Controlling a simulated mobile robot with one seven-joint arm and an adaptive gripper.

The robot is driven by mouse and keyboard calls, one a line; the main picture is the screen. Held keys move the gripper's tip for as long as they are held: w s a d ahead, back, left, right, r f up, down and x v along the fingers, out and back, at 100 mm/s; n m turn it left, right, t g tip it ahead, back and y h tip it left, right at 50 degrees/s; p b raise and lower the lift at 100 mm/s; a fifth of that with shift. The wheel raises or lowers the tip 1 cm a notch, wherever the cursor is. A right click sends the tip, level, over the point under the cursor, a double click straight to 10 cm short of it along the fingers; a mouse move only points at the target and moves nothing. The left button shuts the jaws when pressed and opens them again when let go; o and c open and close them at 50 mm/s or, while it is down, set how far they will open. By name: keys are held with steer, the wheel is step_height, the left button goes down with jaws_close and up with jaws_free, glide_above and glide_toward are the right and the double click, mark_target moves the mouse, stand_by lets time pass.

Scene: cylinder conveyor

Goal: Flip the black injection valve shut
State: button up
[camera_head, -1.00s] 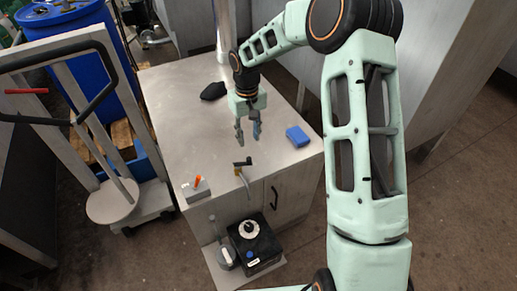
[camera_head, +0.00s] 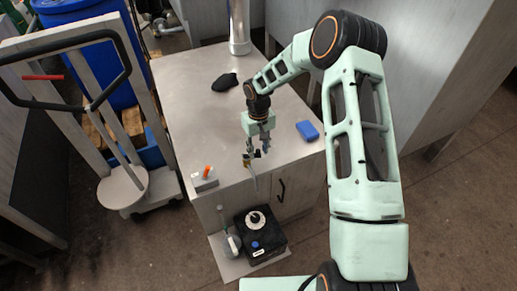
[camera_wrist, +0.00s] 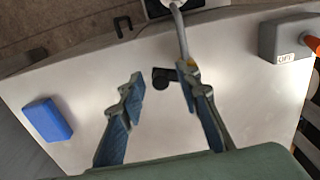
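The black valve handle (camera_head: 257,154) is small and sits at the front edge of the steel-topped cabinet, on a thin grey pipe (camera_head: 252,178) with a brass fitting. In the wrist view the handle (camera_wrist: 163,77) shows between and beyond my fingertips, with the pipe (camera_wrist: 179,34) and brass fitting (camera_wrist: 190,64) by the right finger. My gripper (camera_head: 257,154) points down over the valve, its fingers spread and empty. In the wrist view my gripper (camera_wrist: 162,90) is open; the right finger overlaps the fitting, and I cannot tell whether they touch.
A blue block (camera_head: 307,131) lies to the right on the cabinet top (camera_head: 190,95). A black object (camera_head: 224,82) lies farther back. A grey switch box (camera_head: 204,180) with an orange lever, labelled OFF, stands front left. A black device (camera_head: 259,233) with a dial stands below.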

steer(key=shift+c, duration=0.2)
jaws_close()
steer(key=shift+w+f+n+b, duration=0.15)
steer(key=shift+w+n+b, duration=0.15)
steer(key=shift+n+b, duration=0.4)
steer(key=shift+w+a+n+b, duration=0.1)
steer(key=shift+w+n+b, duration=0.25)
steer(key=shift+n, duration=0.4)
steer(key=shift+w+a+n+b, duration=0.1)
steer(key=shift+w+n+b, duration=0.15)
steer(key=shift+n, duration=0.5)
steer(key=shift+r, duration=0.2)
steer(key=shift+o, duration=0.2)
jaws_free()
